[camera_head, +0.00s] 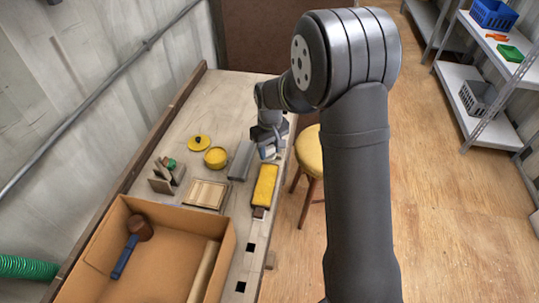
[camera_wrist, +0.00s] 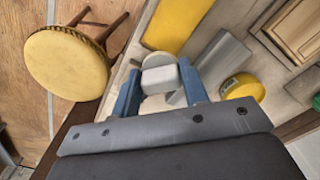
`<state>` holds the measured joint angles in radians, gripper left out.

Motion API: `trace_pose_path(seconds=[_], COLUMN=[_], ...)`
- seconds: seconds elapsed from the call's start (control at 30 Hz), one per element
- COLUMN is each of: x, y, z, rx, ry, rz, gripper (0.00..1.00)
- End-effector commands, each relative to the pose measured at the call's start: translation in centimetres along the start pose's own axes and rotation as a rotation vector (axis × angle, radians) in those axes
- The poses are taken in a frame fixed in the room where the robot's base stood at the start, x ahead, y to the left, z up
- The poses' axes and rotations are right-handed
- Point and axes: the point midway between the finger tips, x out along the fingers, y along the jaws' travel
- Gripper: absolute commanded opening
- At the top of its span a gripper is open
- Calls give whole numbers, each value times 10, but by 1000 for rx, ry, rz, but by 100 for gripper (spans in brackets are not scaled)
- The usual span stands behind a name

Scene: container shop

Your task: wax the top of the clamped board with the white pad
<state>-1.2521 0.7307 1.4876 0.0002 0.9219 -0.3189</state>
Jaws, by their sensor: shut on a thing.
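My gripper (camera_head: 268,148) is over the bench's right side, just beyond the far end of a long yellow-topped board (camera_head: 265,184). In the wrist view, my gripper's blue fingers (camera_wrist: 160,84) are shut on the white pad (camera_wrist: 160,76), which looks pale grey-white. The board also shows at the top of the wrist view (camera_wrist: 176,22), ahead of the pad and apart from it in the picture. A dark brown piece shows at its near end in the head view; the clamping is not clear. The pad's underside and its height above the bench cannot be told.
An open yellow tin (camera_head: 216,158) and its yellow lid (camera_head: 199,143) are left of a grey block (camera_head: 241,161). A large box (camera_head: 215,262) holds a mallet (camera_head: 133,242). A yellow-seated stool (camera_head: 309,150) stands beside the bench.

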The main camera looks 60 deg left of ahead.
Motion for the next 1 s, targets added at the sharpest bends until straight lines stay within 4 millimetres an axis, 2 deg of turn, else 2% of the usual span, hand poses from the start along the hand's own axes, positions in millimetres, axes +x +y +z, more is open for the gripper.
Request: trace_pose_path(seconds=[0.43,0.83,0.93,1.0], x=[-37,-39,-37,-34], y=[0,1,12,27], z=[0,1,5,12], rx=[0,4,29,66], ry=[1,0,-1,-1], rz=[0,0,0,0], gripper=[19,19,19,19])
